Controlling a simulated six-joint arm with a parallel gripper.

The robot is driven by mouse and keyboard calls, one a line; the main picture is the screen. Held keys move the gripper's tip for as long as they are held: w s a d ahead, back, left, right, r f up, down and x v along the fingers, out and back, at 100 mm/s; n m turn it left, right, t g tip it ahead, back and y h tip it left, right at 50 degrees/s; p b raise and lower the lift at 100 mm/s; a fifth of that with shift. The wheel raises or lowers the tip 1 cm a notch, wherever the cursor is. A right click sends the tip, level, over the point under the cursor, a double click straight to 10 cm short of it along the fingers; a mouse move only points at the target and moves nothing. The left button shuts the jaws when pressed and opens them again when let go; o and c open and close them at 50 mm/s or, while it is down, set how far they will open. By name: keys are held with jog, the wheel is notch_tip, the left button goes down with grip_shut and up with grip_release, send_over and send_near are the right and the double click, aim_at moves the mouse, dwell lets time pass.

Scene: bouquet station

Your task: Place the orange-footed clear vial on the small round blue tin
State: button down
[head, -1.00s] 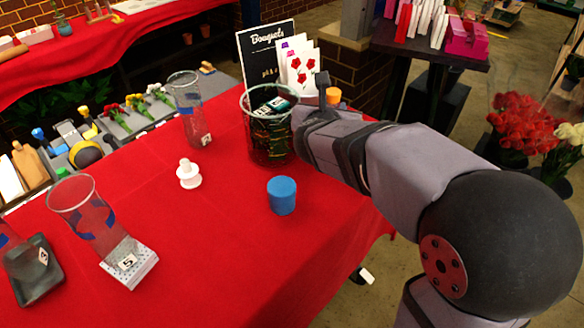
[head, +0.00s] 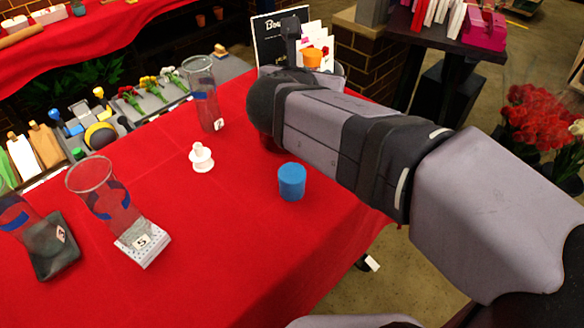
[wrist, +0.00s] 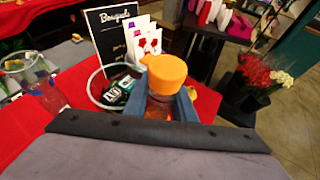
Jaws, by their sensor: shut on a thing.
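The small round blue tin (head: 292,181) stands on the red cloth, right of the middle of the table in the head view. Nothing is on its top. My gripper (wrist: 159,106) is shut on the orange-footed clear vial (wrist: 166,74). The vial's orange end faces up above the fingers, and its clear body between them looks reddish. In the head view the orange end (head: 312,57) shows just above my arm, behind and above the tin. Most of the gripper and the vial's lower end are hidden there. The tin is not seen in the wrist view.
A white spool-like piece (head: 201,158) and tall clear vases (head: 203,95) (head: 107,200) stand left of the tin. Cloth in front of the tin is clear.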

aim_at(292, 183)
jog(key=s+a, duration=0.4)
jog(key=s, duration=0.1)
notch_tip(292, 183, down, 14)
jog(key=shift+w+d+f+t+b, duration=0.15)
jog(key=shift+d+f+t+b, duration=0.1)
jog(key=shift+d+t+b, duration=0.05)
dwell(0.6)
jog(key=shift+f, duration=0.1)
jog(key=c, duration=1.9)
grip_release()
jog(key=shift+f, duration=0.15)
jog(key=o, duration=0.4)
